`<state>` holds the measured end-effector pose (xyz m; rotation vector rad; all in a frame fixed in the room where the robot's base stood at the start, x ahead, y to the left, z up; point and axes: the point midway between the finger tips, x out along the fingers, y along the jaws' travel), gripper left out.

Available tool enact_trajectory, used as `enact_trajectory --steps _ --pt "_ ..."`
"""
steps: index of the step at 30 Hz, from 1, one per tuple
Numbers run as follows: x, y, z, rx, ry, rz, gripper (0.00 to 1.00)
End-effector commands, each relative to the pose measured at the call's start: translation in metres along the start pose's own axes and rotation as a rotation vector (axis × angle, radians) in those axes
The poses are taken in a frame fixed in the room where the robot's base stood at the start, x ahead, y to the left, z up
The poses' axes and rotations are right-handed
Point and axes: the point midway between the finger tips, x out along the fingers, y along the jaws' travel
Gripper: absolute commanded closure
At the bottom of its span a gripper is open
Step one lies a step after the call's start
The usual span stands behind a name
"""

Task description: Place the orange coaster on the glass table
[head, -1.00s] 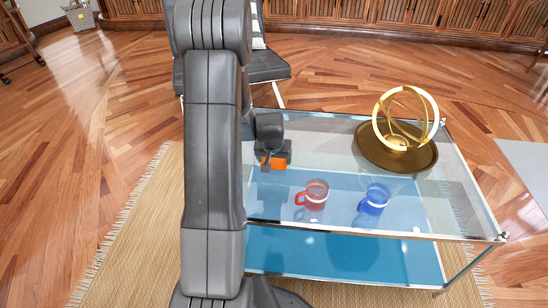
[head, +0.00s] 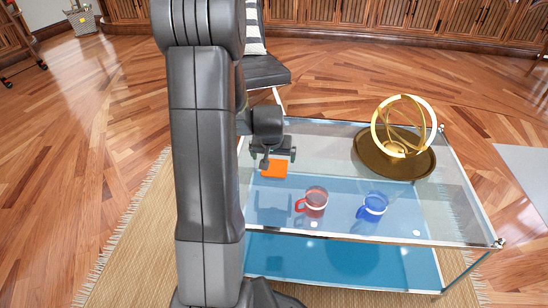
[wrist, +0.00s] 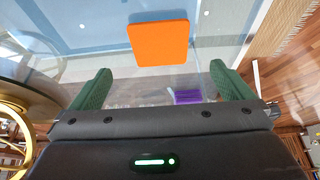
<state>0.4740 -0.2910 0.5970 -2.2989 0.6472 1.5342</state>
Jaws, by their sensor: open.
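The orange coaster (head: 275,169) looks to lie flat on the glass table (head: 330,150), near its left side and behind the red mug. My gripper (head: 273,155) is just behind the coaster in the head view, partly overlapping its far edge. In the wrist view the whole coaster (wrist: 158,42) shows beyond the fingertips, apart from them. My gripper (wrist: 160,82) is open, with nothing between its green fingers. My arm hides the table's left end in the head view.
A brass ring ornament (head: 403,126) stands on a round brown tray (head: 364,167) at the back right. A small purple thing (wrist: 187,96) shows between the fingers in the wrist view.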

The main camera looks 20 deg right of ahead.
Motion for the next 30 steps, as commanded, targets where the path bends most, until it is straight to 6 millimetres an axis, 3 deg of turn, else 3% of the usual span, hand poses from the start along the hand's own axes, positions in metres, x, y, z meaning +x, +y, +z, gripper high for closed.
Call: enact_trajectory --steps 3,9,30 --pt "-0.024 0.0 -0.001 0.0 0.002 0.0 0.0" --pt "-0.04 0.0 0.0 0.0 0.0 0.0 0.0" --pt "-0.042 0.0 0.0 0.0 -0.001 0.0 0.0"
